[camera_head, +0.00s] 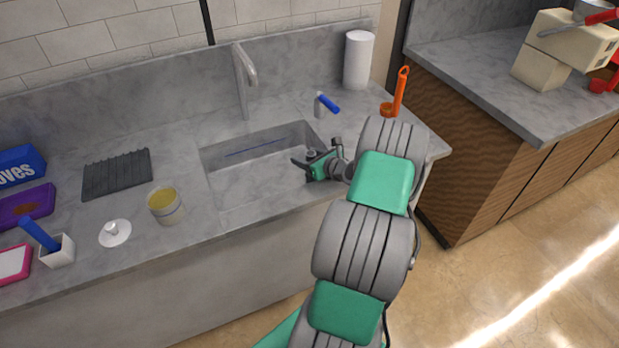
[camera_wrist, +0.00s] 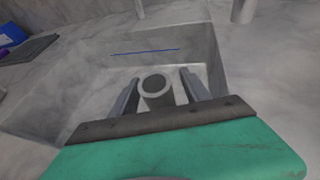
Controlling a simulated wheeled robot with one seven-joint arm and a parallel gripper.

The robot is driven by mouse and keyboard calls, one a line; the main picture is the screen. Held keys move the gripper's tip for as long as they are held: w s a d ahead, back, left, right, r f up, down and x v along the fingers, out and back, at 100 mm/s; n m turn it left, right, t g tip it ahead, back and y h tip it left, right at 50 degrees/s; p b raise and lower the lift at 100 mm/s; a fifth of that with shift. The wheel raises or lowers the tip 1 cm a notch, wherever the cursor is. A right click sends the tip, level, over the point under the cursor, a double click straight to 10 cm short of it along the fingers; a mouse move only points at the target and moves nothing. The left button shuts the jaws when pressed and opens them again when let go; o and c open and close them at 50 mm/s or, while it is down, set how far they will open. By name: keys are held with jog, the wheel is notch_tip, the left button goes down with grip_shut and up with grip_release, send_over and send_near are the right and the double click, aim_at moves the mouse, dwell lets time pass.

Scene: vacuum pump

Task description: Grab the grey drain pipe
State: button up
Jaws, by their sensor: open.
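The grey drain pipe (camera_wrist: 157,93) shows in the wrist view as a short upright tube with an open round top, over the sink basin. It sits between the two fingers of my gripper (camera_wrist: 157,84), with a gap visible on each side. My gripper is open and does not appear to touch the pipe. In the head view my gripper (camera_head: 306,168) is over the right part of the sink (camera_head: 222,163). The pipe is hard to make out there among the gripper parts. The lower end of the pipe is hidden in the wrist view.
The tap (camera_head: 244,78) rises behind the sink. A blue-handled item (camera_head: 327,103), a white roll (camera_head: 357,60) and an orange tool (camera_head: 401,90) stand at the right. A yellow-topped jar (camera_head: 166,205) and dark ribbed mat (camera_head: 116,174) are left. The sink walls surround my gripper.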

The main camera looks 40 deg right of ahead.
jog(key=shift+w, duration=0.15)
jog(key=shift+c, duration=0.2)
grip_shut()
dwell(0.3)
dwell(0.8)
